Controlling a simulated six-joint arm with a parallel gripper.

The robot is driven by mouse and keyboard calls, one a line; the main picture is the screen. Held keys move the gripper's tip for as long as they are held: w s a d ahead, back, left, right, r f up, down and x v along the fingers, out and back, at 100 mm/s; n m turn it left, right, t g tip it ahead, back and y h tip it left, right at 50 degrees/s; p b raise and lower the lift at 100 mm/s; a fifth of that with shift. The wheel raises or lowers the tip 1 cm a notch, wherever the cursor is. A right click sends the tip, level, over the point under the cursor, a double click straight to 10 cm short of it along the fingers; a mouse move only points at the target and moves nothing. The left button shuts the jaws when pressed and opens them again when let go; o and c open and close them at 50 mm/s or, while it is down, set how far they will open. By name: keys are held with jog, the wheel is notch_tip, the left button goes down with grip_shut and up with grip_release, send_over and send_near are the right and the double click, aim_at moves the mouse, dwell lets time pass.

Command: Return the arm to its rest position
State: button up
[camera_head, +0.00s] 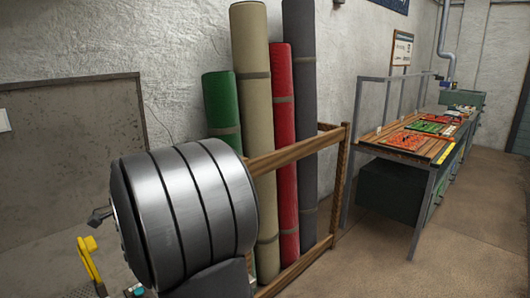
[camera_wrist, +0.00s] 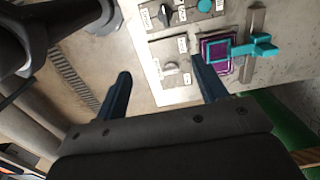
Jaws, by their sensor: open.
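My gripper (camera_wrist: 160,68) shows in the wrist view with its two dark blue fingers spread apart and nothing between them. It hangs over a light grey control panel (camera_wrist: 286,62) and the brown floor beside it. The right fingertip appears close to the panel's lower edge; I cannot tell whether it touches. On the panel are a turquoise handle (camera_wrist: 243,47) over a purple square, dark and grey knobs, and small white labels. I cannot make out my gripper in the head view.
In the head view a ribbed metal drum (camera_head: 190,210) fills the lower left, with a yellow handle (camera_head: 90,262) beside it. A long workbench (camera_head: 405,140) stands at right. Floor in front of it is clear.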

jog(key=shift+s+a, duration=0.1)
jog(key=shift+a, duration=0.35)
